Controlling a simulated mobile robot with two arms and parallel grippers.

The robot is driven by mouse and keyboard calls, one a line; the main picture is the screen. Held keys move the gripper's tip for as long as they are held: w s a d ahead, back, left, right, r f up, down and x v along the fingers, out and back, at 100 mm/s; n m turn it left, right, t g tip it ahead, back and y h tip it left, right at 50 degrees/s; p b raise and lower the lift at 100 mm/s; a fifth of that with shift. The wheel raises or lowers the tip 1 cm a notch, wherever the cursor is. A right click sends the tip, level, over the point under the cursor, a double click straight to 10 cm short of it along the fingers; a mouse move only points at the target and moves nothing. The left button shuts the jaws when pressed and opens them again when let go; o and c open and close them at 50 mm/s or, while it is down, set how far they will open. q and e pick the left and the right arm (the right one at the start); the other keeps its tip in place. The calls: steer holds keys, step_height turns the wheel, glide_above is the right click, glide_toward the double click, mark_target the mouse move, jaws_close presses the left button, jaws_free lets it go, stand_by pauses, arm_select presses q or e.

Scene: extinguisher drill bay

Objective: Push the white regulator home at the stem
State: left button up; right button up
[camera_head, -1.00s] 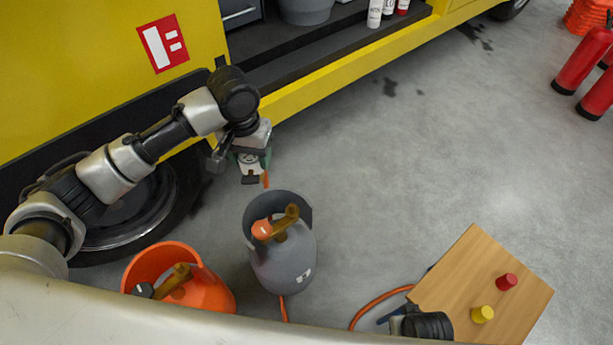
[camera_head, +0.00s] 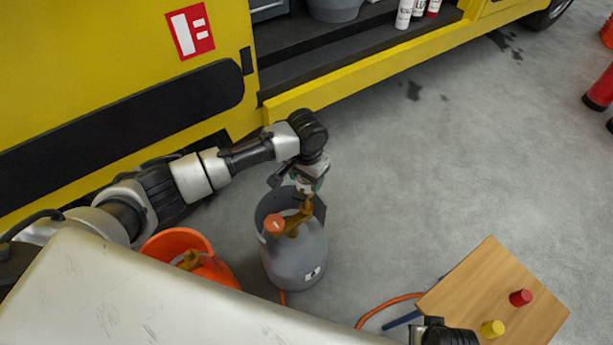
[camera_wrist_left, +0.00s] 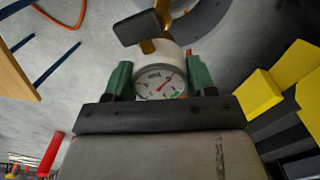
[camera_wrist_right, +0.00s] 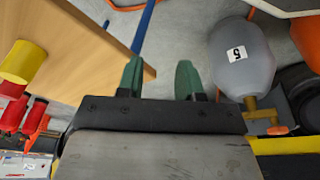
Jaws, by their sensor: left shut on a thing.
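The white regulator (camera_wrist_left: 160,82), with a round gauge, is held between the green fingertips of my left gripper (camera_wrist_left: 160,86). A black handle (camera_wrist_left: 137,27) and a brass fitting show at its far end. In the head view my left gripper (camera_head: 308,184) is at the brass valve stem (camera_head: 302,212) of the grey gas bottle (camera_head: 295,258), which has an orange knob (camera_head: 274,224). The stem also shows in the left wrist view (camera_wrist_left: 164,12). Whether regulator and stem touch, I cannot tell. My right gripper (camera_wrist_right: 160,82) is open and empty beside the wooden table.
An orange bottle (camera_head: 215,270) stands left of the grey one. An orange hose (camera_head: 385,306) lies nearby.

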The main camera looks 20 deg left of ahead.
arm_select(q)
steer(key=shift+f+b, duration=0.55)
steer(key=shift+b, duration=0.2)
steer(key=shift+f+b, duration=0.55)
steer(key=shift+b, duration=0.3)
steer(key=shift+f+b, duration=0.3)
steer(key=shift+b, duration=0.15)
arm_select(e)
steer(key=w+v, duration=0.1)
steer(key=v, duration=1)
steer(key=shift+r+t, duration=0.4)
steer(key=shift+r, duration=0.1)
steer(key=shift+d+r, duration=0.1)
arm_select(q)
steer(key=shift+f+p, duration=0.25)
steer(key=shift+p, duration=0.3)
arm_select(e)
steer(key=shift+w, duration=0.2)
arm_select(q)
steer(key=shift+p, duration=0.55)
arm_select(e)
steer(key=shift+s+x, duration=0.1)
steer(key=shift+x, duration=1.15)
steer(key=shift+s+x, duration=0.15)
steer(key=shift+x, duration=1.1)
